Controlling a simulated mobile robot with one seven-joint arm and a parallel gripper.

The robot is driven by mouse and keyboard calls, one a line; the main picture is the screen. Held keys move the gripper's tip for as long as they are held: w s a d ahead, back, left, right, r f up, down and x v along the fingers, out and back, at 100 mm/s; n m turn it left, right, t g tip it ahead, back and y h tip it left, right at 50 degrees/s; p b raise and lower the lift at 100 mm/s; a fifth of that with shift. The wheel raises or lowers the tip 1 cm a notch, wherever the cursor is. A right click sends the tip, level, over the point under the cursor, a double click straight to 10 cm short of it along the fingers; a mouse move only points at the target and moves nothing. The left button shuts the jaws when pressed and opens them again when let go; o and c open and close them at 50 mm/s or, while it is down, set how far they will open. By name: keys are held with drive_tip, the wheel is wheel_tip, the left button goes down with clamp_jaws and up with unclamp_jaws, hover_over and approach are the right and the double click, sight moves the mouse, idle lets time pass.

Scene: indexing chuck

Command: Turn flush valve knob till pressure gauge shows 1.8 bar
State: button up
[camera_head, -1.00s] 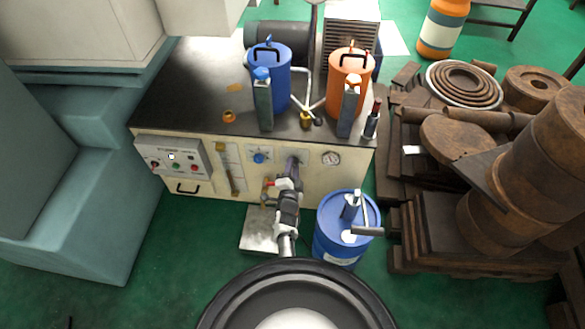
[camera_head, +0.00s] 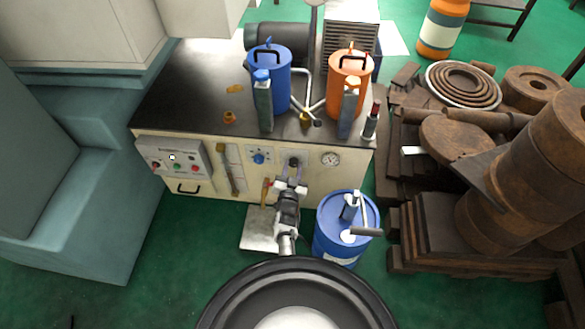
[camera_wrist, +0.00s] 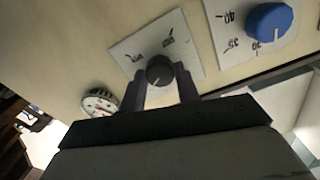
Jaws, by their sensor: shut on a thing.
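The black flush valve knob (camera_head: 294,161) is on a square pale plate on the cream front panel of the bench. In the wrist view the knob (camera_wrist: 159,70) sits between the tips of my two dark fingers, with a pale pointer mark on its face. My gripper (camera_head: 292,178) is shut on it; it also shows in the wrist view (camera_wrist: 163,80). The round pressure gauge (camera_head: 331,159) is right of the knob on the panel. It shows at lower left in the wrist view (camera_wrist: 98,103). Its needle reading is too small to tell.
A blue knob (camera_head: 259,157) with a numbered scale is left of the black knob. A control box (camera_head: 174,156) is further left. A blue drum (camera_head: 332,237) with a pump stands right of my arm. Rusty parts (camera_head: 430,240) crowd the right; green floor lies left.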

drive_tip(key=shift+r+n, duration=0.1)
drive_tip(key=shift+n, duration=0.5)
drive_tip(key=o, duration=1)
drive_tip(key=shift+s, duration=0.1)
